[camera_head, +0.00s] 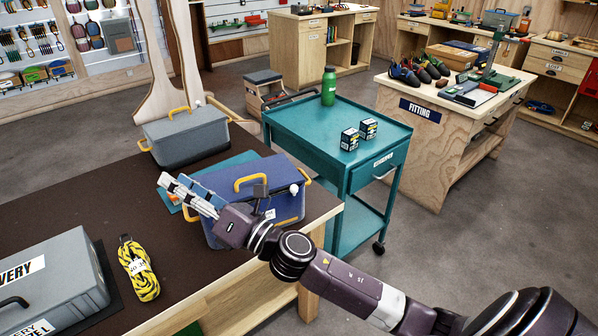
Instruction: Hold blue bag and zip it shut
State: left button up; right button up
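The blue bag (285,178) sits on the dark-topped bench, with yellow handles at its sides and on top. A small white thing shows near the right end of its top. My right gripper (169,186) reaches in from the lower right, across the bag's front left part, its pale fingers pointing left past the bag's left end. The fingers lie close together in this view, and I cannot tell if they are open or shut. The gripper and forearm hide part of the bag's top and front. The zip cannot be made out. My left gripper is not in view.
On the bench (60,205) are a grey bag (187,138) behind, a yellow-black rope bundle (138,268) and a grey case (50,280) in front. A teal cart (300,120) with a green bottle (328,86) and two small boxes stands right.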

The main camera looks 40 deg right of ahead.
jog(key=s+a+r+n+g+y, duration=0.1)
jog(key=a+r+n+g+y, duration=0.3)
jog(key=n, duration=0.6)
jog(key=n+g+h, duration=1)
jog(key=n+h, duration=0.5)
jog(key=n, duration=1.2)
send_over(294, 186)
jog(key=s, duration=0.3)
notch_tip(294, 186, down, 11)
jog(key=x, duration=0.7)
jog(key=shift+w+a+r+p, duration=0.1)
jog(key=shift+w+a+p, duration=0.05)
jog(key=shift+a+p, duration=0.15)
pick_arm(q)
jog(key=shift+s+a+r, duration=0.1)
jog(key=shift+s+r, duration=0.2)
